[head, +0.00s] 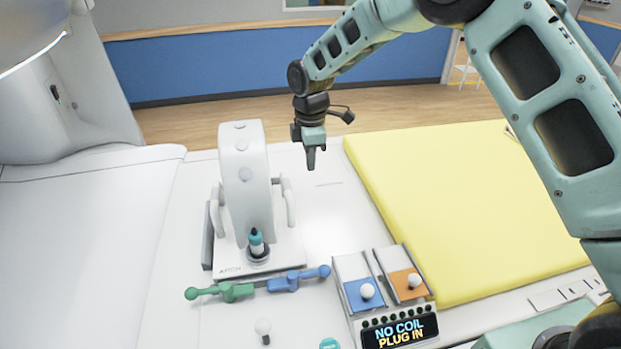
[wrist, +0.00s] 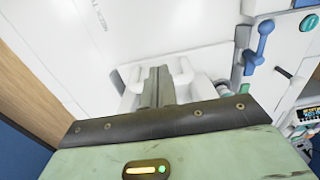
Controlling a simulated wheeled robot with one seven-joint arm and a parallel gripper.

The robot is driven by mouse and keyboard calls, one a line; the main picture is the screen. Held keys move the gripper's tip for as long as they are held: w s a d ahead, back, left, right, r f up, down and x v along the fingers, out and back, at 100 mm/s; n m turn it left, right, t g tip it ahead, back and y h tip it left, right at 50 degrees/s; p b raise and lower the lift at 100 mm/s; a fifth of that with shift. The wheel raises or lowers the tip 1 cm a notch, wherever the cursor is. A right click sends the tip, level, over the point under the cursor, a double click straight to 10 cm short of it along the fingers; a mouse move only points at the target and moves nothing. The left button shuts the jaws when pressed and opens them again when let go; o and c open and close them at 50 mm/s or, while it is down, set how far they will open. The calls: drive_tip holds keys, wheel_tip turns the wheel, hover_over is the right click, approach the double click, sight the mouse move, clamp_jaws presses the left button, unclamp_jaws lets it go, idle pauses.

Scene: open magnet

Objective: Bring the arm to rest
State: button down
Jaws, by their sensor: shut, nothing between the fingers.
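My gripper (head: 311,158) hangs from my green arm, pointing down above the white table, to the right of a tall white coil stand (head: 245,175). Its fingers are together with nothing between them. In the wrist view my gripper (wrist: 158,75) also shows its fingers side by side, with white surfaces behind them. I cannot tell its exact height above the table. The arm reaches out from the right side of the head view, bent at the elbow, over a yellow pad (head: 450,220).
Green (head: 222,292) and blue (head: 298,279) levers lie before the stand. A box with blue and orange panels carries a display (head: 400,332) reading "NO COIL PLUG IN". Bare white table lies below my gripper.

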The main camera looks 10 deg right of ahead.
drive_tip(key=s+a+r+m+b, duration=0.15)
drive_tip(key=s+r, duration=0.25)
drive_tip(key=s, duration=0.5)
drive_tip(key=s+a+r+m, duration=0.3)
drive_tip(key=s+r, duration=0.1)
drive_tip(key=s, duration=0.4)
drive_tip(key=s+d+m+b, duration=0.1)
drive_tip(key=s+d+m, duration=0.1)
drive_tip(key=s, duration=0.9)
drive_tip(key=s+d+f+m+b, duration=0.1)
drive_tip(key=s+d+m, duration=0.2)
drive_tip(key=s, duration=0.8)
drive_tip(key=shift+d+m+y, duration=0.15)
drive_tip(key=shift+m+y, duration=0.15)
drive_tip(key=shift+m, duration=0.05)
drive_tip(key=shift+f, duration=0.1)
